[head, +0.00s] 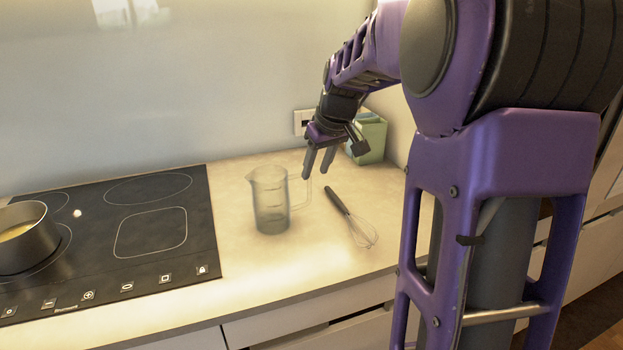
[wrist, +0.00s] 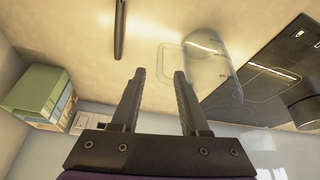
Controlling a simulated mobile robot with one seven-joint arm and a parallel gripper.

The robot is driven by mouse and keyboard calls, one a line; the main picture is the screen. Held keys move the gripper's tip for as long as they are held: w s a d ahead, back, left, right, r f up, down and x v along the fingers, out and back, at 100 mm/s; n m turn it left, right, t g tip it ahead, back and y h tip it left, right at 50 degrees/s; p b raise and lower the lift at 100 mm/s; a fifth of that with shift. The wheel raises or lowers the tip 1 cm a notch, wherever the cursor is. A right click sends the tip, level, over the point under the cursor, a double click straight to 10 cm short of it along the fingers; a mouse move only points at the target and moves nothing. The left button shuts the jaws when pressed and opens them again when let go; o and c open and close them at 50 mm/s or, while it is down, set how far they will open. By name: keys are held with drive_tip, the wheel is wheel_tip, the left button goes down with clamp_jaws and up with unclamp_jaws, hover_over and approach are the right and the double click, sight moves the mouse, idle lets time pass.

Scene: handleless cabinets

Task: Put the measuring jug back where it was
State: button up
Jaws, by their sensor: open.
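The clear measuring jug (head: 270,203) stands upright on the pale counter (head: 240,260), to the right of the cooktop. Its handle points right. It also shows in the wrist view (wrist: 213,65), with the handle outlined to the left of its body. My gripper (head: 318,164) is open and empty, with its fingers pointing down behind and to the right of the jug, near the handle. In the wrist view the two fingertips (wrist: 160,73) lie just below the handle. I cannot tell how far they are from it.
A black cooktop (head: 150,221) with a pot (head: 26,240) lies to the left. A whisk (head: 350,215) lies to the right of the jug. A green box (head: 371,138) stands by the back wall near a socket (head: 301,122). The counter in front of the jug is clear.

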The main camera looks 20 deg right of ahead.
drive_tip(key=v, duration=0.4)
drive_tip(key=shift+r, duration=0.15)
